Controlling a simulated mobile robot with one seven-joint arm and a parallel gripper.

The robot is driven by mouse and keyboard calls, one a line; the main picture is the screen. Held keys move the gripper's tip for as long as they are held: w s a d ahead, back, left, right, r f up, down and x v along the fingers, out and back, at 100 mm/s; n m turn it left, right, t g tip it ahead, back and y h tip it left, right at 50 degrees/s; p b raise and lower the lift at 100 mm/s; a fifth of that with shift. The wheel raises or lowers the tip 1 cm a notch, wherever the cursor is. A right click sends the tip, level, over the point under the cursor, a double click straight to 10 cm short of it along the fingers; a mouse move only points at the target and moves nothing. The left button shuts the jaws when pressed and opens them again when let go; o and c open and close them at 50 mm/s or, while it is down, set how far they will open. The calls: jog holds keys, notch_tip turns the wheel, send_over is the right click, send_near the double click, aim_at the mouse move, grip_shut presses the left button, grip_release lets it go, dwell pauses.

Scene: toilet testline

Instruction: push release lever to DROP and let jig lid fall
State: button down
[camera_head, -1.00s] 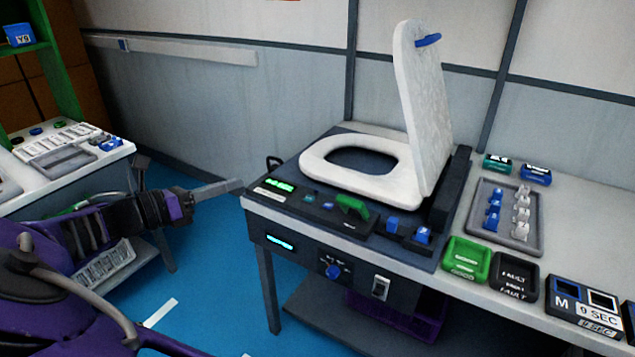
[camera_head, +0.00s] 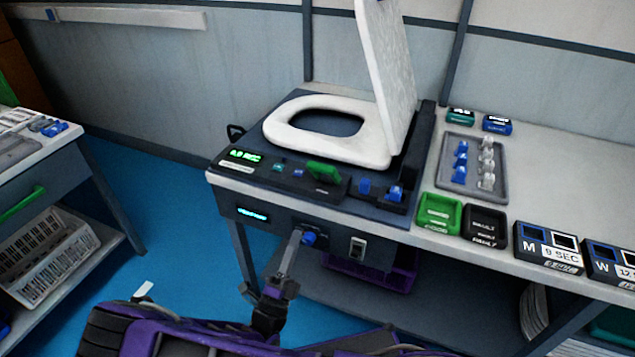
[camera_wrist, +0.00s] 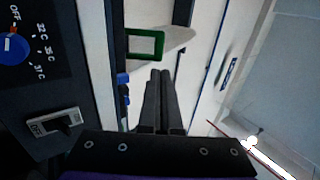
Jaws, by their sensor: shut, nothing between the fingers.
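The jig (camera_head: 225,179) is a dark box on the bench with a white toilet seat (camera_head: 275,130) on top. The white lid (camera_head: 385,80) stands raised, leaning slightly back. A green handle (camera_head: 323,172), which looks like the release lever, sticks up from the front of the jig's top. A green frame-shaped part (camera_wrist: 145,45), probably the same handle, shows beyond the fingertips in the wrist view. My gripper (camera_head: 297,236) is shut and empty, in front of the jig's front panel and below the handle. Its fingers (camera_wrist: 160,76) show together in the wrist view. No contact is clear.
A blue dial (camera_head: 309,239) and a rocker switch (camera_head: 357,247) are on the front panel. Blue clips (camera_head: 395,193) sit right of the handle. A grey tray (camera_head: 446,178), green bin (camera_head: 438,212) and black bin (camera_head: 485,226) stand on the right. Blue floor is open on the left.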

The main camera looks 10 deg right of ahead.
aim_at(325, 173)
jog(key=x, duration=1.4)
jog(key=shift+p, duration=0.35)
jog(key=shift+w+r, duration=0.15)
jog(key=shift+r, duration=0.05)
